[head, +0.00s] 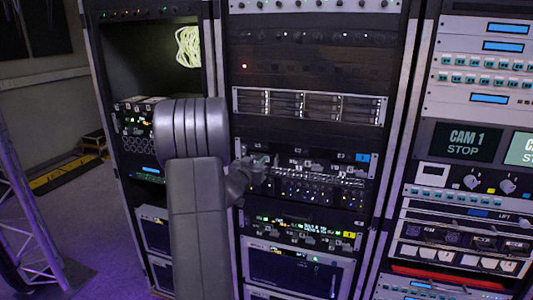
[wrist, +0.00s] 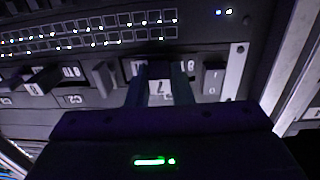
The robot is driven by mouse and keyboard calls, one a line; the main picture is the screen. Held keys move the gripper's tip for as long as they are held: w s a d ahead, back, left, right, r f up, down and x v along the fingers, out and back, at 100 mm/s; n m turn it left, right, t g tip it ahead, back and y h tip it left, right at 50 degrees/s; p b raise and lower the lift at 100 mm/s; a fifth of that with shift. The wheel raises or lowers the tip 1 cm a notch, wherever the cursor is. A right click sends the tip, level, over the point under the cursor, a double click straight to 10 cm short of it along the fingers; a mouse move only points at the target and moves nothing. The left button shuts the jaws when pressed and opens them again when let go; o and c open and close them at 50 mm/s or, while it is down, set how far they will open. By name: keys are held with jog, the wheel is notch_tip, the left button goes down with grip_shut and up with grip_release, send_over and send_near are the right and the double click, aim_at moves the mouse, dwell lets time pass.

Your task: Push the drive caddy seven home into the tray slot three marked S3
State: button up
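My gripper (wrist: 160,90) reaches the front of a dark rack unit. Its two teal fingers stand on either side of a dark block with a pale label reading 7, the drive caddy seven (wrist: 160,87), and appear closed against its sides. The caddy stands out from the panel between the fingers; its far end is hidden, so I cannot tell how deep it sits. In the head view my gripper (head: 258,163) is small at the left part of the tray (head: 330,158), and the caddy is not clear there. I cannot read an S3 mark.
Other dark blocks stand out from the same panel, left (wrist: 104,78) and right (wrist: 213,79) of the fingers. Rows of small lit ports (wrist: 90,32) run along the panel. A silver-fronted drive unit (head: 310,105) sits above in the rack. A rack post (head: 395,130) stands to the right.

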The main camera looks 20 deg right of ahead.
grip_shut()
jog(key=shift+s+a, duration=0.15)
jog(key=shift+v, duration=0.75)
jog(key=shift+s+a+r, duration=0.1)
jog(key=shift+s+r, duration=0.05)
jog(key=v, duration=0.9)
jog(key=shift+s+a, duration=0.25)
jog(key=shift+s+a, duration=0.1)
jog(key=shift+v, duration=1.85)
jog(key=shift+r, duration=0.2)
